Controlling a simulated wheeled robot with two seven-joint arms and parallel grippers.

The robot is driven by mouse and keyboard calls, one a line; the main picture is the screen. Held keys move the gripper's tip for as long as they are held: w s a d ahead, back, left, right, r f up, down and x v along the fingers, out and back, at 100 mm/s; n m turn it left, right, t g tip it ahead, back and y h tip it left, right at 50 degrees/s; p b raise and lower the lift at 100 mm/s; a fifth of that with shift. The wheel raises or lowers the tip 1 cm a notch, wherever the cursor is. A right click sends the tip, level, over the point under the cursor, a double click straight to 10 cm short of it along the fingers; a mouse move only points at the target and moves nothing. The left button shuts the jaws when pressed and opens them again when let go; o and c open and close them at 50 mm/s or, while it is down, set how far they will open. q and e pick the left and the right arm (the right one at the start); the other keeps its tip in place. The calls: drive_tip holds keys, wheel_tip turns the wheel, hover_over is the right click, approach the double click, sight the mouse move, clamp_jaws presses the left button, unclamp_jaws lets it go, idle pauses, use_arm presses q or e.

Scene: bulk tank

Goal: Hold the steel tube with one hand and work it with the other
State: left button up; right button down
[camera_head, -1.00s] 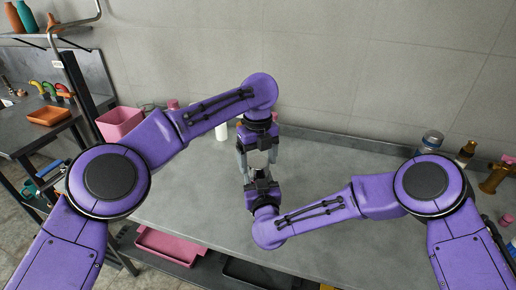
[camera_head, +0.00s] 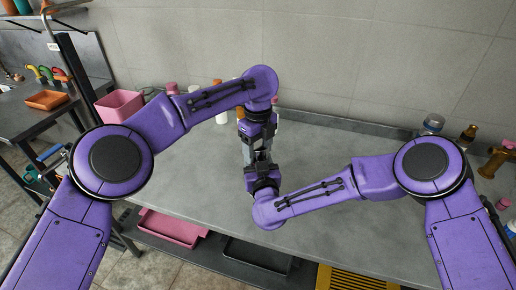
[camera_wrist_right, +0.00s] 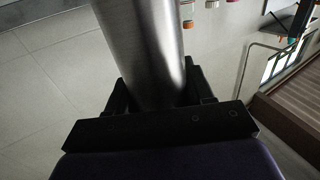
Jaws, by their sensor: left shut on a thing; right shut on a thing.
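The steel tube (camera_wrist_right: 145,45) is a thick, brushed-metal cylinder that fills the upper middle of the right wrist view. My right gripper (camera_wrist_right: 155,95) is shut on it, with a black finger on each side and the tube running up out of the picture. In the head view my left gripper (camera_head: 257,143) points down above the table and is shut. My right gripper (camera_head: 263,168) comes up from just below it, so the two are nearly end to end. The tube between them is mostly hidden there by the grippers.
The grey table (camera_head: 345,215) is clear in front and to the right. A pink bin (camera_head: 120,105) stands at its left. Bottles (camera_head: 433,124) and a brass fitting (camera_head: 497,160) stand at the back right. A pink tray (camera_head: 172,228) and yellow grate (camera_head: 350,278) lie below.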

sight(258, 145)
use_arm(q)
drive_tip(key=o, duration=1.2)
wheel_tip(258, 145, up, 4)
drive_tip(key=shift+r, duration=0.4)
drive_tip(key=shift+c, duration=0.6)
wheel_tip(258, 145, up, 3)
drive_tip(key=shift+d+r+n, duration=0.1)
drive_tip(key=shift+r+n, duration=0.1)
drive_tip(key=shift+n, duration=0.3)
wheel_tip(258, 145, down, 8)
drive_tip(key=shift+r, duration=0.15)
drive_tip(key=c, duration=1.1)
drive_tip(key=shift+o, duration=0.2)
drive_tip(key=n, duration=0.3)
drive_tip(key=shift+n, duration=0.3)
drive_tip(key=n, duration=0.6)
drive_tip(key=shift+n, duration=0.3)
drive_tip(key=n, duration=0.8)
drive_tip(key=shift+n, duration=0.4)
drive_tip(key=shift+r, duration=0.2)
